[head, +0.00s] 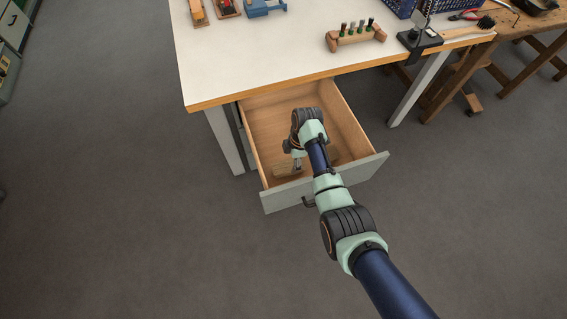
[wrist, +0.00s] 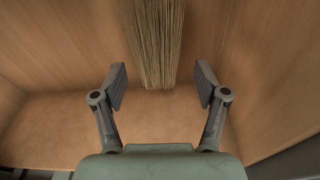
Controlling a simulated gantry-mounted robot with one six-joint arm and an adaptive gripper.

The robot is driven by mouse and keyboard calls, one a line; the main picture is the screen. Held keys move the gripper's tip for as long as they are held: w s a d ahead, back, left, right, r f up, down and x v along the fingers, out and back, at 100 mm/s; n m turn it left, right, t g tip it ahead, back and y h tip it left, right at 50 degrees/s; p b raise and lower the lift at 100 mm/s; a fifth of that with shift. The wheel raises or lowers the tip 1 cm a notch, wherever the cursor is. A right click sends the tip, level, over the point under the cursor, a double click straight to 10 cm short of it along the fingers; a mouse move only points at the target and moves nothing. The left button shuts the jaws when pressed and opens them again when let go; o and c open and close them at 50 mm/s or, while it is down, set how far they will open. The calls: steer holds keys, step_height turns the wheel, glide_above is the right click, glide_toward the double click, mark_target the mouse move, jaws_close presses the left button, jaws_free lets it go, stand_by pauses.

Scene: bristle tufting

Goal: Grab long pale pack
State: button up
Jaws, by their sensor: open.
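The long pale pack is a bundle of straw-coloured bristles (wrist: 157,45). In the wrist view it runs from the top edge down to the middle, and its far part is cut off by the frame. In the head view a pale part of it (head: 284,171) shows low in the drawer, partly hidden by my arm. My gripper (wrist: 160,86) is open, with one finger on each side of the pack's near end. I see gaps between the fingers and the pack. How far above the pack the fingers are, I cannot tell.
The pack lies in a pulled-out wooden drawer (head: 262,115) with a grey front (head: 360,171) under the white worktable (head: 240,60). The drawer walls stand close around my gripper. A wooden tool rack (head: 356,38) and a black clamp (head: 419,41) are on the tabletop.

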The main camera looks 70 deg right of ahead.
mark_target(289, 166)
steer(key=f+b, duration=0.1)
steer(key=f, duration=0.1)
steer(key=f+b, duration=0.2)
steer(key=w+f+b, duration=0.1)
steer(key=f, duration=0.2)
steer(key=shift+a, duration=0.15)
steer(key=shift+r, duration=0.15)
steer(key=c, duration=1.3)
